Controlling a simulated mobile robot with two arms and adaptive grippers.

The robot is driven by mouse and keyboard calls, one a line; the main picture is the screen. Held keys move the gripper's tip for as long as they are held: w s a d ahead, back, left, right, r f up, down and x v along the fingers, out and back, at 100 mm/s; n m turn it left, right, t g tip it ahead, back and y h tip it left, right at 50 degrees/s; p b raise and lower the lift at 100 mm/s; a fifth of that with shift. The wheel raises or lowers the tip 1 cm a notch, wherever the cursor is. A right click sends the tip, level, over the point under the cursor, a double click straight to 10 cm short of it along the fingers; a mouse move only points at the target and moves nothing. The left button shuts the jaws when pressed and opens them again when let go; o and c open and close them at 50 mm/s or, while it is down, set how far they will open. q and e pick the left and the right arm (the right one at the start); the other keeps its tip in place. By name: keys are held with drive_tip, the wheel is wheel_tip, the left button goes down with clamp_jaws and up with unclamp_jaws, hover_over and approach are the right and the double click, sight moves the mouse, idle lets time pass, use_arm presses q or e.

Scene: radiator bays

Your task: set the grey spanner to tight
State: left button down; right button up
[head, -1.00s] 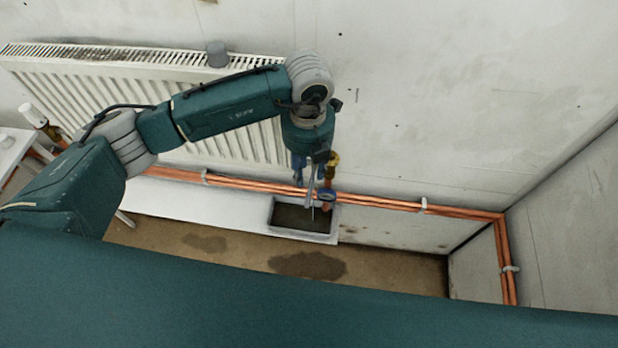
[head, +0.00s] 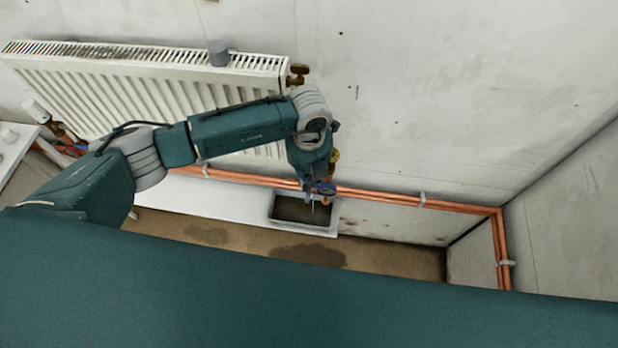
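My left gripper (head: 317,190) points down in front of the copper pipes, just below a brass fitting (head: 335,157) at the radiator's lower right. Its blue fingers are small and partly hidden by my wrist, so I cannot tell how far they are closed. A thin grey piece (head: 313,205) shows just below the fingers; it may be part of the grey spanner, but I cannot tell whether it is held. The spanner's jaw and its setting are not readable. My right gripper is out of view.
The white radiator (head: 80,75) hangs on the wall, a grey cup (head: 219,53) on its top. Copper pipes (head: 380,197) run low along the wall to the corner. A dark tray (head: 274,212) sits on a white board (head: 200,198) below my gripper. A wet patch (head: 308,256) marks the floor.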

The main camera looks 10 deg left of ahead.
use_arm(q)
drive_tip(key=shift+w+r+g+b, duration=0.1)
drive_tip(key=shift+w+g+b, duration=0.2)
drive_tip(key=shift+b, duration=0.2)
drive_tip(key=shift+r+g, duration=0.4)
drive_tip(key=shift+r, duration=0.05)
drive_tip(key=c, duration=1.7)
unclamp_jaws()
drive_tip(key=shift+s, duration=0.1)
drive_tip(key=r, duration=0.5)
drive_tip(key=w+r, duration=0.1)
drive_tip(key=r, duration=0.1)
drive_tip(key=shift+r, duration=0.25)
